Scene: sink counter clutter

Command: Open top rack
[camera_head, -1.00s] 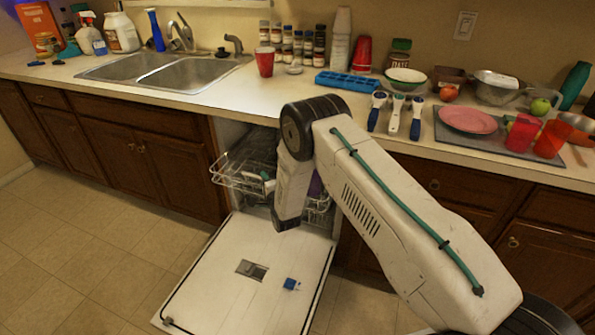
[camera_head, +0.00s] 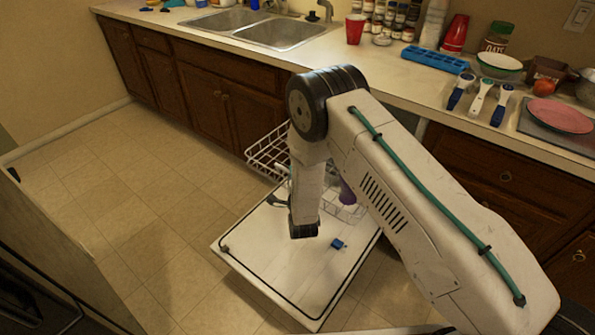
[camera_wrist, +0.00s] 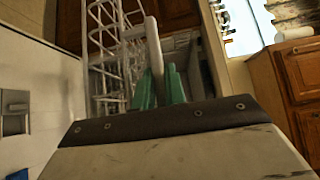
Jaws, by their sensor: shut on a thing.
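The top rack (camera_head: 268,152) is a white wire basket, pulled out from the dishwasher over its lowered door. It also shows in the wrist view (camera_wrist: 103,45). My gripper (camera_wrist: 160,88) has green fingers, seen in the wrist view, shut on a white bar that appears to be the rack's front rail. In the head view my arm covers the middle of the rack and most of the grip. The open dishwasher door (camera_head: 290,285) lies low and flat, with a blue piece (camera_head: 338,244) on its inner face.
The counter (camera_head: 395,75) above holds a red cup (camera_head: 355,28), a blue tray (camera_head: 435,59), several scoops and a pink plate (camera_head: 560,115). Brown cabinets flank the dishwasher. The tiled floor (camera_head: 150,200) at left is clear. A dark appliance edge (camera_head: 45,270) stands at lower left.

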